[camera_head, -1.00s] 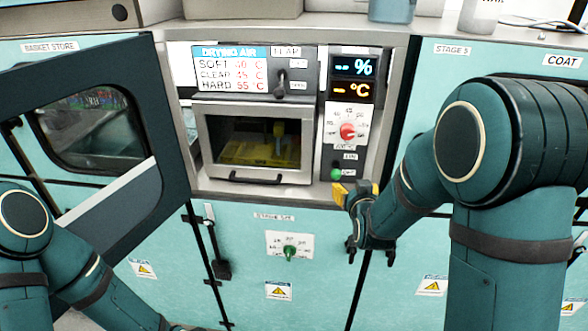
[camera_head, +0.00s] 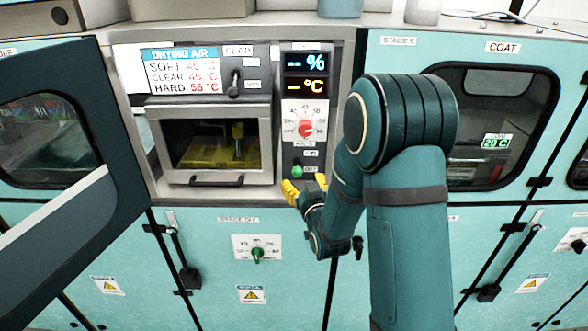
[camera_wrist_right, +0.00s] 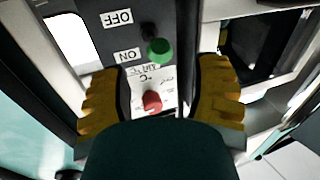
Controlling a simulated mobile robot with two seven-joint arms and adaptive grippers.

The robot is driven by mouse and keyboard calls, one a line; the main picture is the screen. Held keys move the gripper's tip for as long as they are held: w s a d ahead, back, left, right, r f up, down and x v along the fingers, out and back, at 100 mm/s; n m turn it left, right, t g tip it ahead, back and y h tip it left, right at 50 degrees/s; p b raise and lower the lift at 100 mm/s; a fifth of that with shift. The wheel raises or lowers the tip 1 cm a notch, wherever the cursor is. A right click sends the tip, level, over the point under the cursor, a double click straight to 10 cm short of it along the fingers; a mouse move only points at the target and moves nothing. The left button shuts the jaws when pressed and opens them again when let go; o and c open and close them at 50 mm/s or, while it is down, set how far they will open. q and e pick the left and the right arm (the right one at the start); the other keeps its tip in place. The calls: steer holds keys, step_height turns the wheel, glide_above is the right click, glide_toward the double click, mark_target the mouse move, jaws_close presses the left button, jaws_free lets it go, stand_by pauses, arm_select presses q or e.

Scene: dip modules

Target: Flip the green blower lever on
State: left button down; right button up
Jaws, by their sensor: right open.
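The green blower lever (camera_head: 297,171) is a green ball on a short dark stem, low on the dark control panel (camera_head: 285,150) beside the dryer window. The right wrist view shows the green ball (camera_wrist_right: 160,51) with upside-down OFF and ON labels beside it; I cannot tell its set position for sure. My right gripper (camera_head: 306,187) is open, its yellow fingers just below the lever in the head view. In the right wrist view the gripper (camera_wrist_right: 160,68) has its fingers either side of the panel strip, not closed on the ball. My left gripper is not in view.
A red dial (camera_head: 305,128) sits above the lever, under two lit displays (camera_head: 306,75). The dryer box (camera_head: 217,142) with its handle is left of the panel. A dark windowed door (camera_head: 75,170) stands open at the left. A green knob (camera_head: 257,254) sits below.

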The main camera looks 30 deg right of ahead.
mark_target(297, 172)
steer(key=x, duration=0.7)
steer(key=shift+w+d+p, duration=0.1)
steer(key=shift+w+p, duration=0.15)
steer(key=shift+p, duration=0.15)
jaws_close()
